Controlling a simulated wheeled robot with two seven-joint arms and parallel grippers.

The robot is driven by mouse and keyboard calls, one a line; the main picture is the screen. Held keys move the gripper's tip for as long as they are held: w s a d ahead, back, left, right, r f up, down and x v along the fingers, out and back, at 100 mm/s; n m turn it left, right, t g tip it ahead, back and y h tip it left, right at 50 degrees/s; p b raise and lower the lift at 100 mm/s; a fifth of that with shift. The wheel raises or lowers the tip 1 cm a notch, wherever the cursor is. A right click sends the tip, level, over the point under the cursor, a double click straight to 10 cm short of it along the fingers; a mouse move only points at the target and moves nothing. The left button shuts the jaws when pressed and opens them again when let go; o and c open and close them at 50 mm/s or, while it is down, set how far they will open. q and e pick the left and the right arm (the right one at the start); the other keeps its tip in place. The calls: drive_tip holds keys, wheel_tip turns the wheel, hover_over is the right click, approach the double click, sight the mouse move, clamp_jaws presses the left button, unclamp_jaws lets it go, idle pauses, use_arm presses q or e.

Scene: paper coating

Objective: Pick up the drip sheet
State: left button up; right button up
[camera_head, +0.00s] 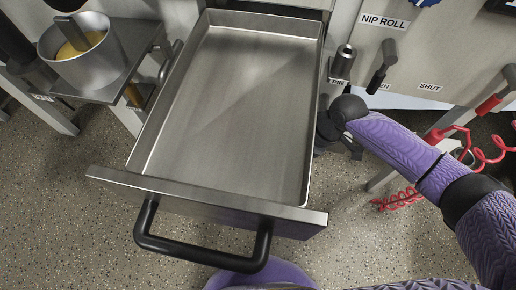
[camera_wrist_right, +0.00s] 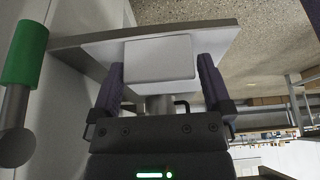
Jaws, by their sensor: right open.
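An open metal drawer (camera_head: 172,197) with a black handle fills the middle of the head view. Its floor is bare and shiny; I cannot make out a separate drip sheet in it. My right gripper (camera_wrist_right: 160,63) is open in the right wrist view, its two purple fingers apart. A pale square block (camera_wrist_right: 160,50) and a grey panel (camera_wrist_right: 85,40) show between and beyond the fingers; I cannot tell whether they touch. In the head view my right arm reaches in from the right, ending beside the drawer's right wall. My left gripper is not in view.
A metal pot (camera_head: 84,62) with yellow liquid stands on a side shelf at the left. Black levers (camera_head: 382,68) and a NIP ROLL label are at the upper right. Red coiled hoses (camera_head: 400,199) hang at the right. A green handle (camera_wrist_right: 25,52) is close by in the wrist view.

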drive_tip(key=shift+r, duration=0.1)
drive_tip(key=c, duration=1)
drive_tip(key=shift+r, duration=0.1)
